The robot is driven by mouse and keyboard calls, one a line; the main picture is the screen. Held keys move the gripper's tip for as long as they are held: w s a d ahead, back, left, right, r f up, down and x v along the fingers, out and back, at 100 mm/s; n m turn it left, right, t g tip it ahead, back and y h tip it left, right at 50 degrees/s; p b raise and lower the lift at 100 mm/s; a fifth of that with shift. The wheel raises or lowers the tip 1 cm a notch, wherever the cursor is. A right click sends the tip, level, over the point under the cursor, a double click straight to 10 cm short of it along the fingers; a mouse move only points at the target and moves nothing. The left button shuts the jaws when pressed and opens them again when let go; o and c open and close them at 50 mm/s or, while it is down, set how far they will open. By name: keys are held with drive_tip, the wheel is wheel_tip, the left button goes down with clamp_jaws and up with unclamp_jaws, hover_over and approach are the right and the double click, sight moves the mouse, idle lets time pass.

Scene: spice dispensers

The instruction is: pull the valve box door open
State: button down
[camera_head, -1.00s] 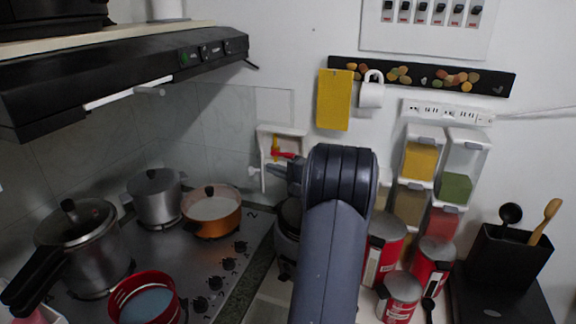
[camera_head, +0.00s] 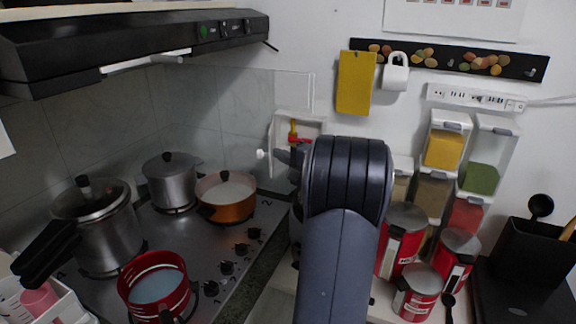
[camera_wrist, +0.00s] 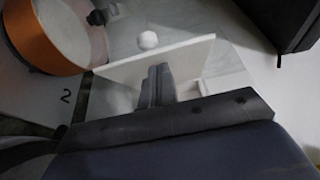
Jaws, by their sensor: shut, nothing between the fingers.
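The valve box (camera_head: 312,121) is a white wall box beside the stove, with a yellow and red valve (camera_head: 294,134) inside. Its white door (camera_head: 272,148) stands open, swung out from the box's left side, with a round knob (camera_head: 261,153) on its outer face. In the wrist view the door (camera_wrist: 118,67) is a slanting white panel with the knob (camera_wrist: 147,40) beyond it. My gripper (camera_head: 286,156) is shut and empty on the door's inner side. In the wrist view its fingertips (camera_wrist: 160,69) overlap the inner face and seem to touch it.
An orange pot (camera_head: 228,205) stands on the stove (camera_head: 205,255) left of the door; it is near in the wrist view too (camera_wrist: 30,45). A range hood (camera_head: 140,45) hangs above. Red canisters (camera_head: 400,240) and spice dispensers (camera_head: 445,150) stand to the right.

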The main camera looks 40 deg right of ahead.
sight(270, 158)
drive_tip(key=shift+w+a+f+b, duration=0.15)
drive_tip(key=shift+w+a+b, duration=0.5)
drive_tip(key=shift+b, duration=0.55)
drive_tip(key=shift+w+a+f+b, duration=0.1)
drive_tip(key=shift+w+a+b, duration=0.55)
drive_tip(key=shift+b, duration=0.55)
drive_tip(key=shift+w+a+r+b, duration=0.2)
drive_tip(key=shift+w+a+b, duration=0.45)
drive_tip(key=shift+b, duration=0.35)
drive_tip(key=shift+a, duration=0.1)
drive_tip(key=shift+s, duration=0.1)
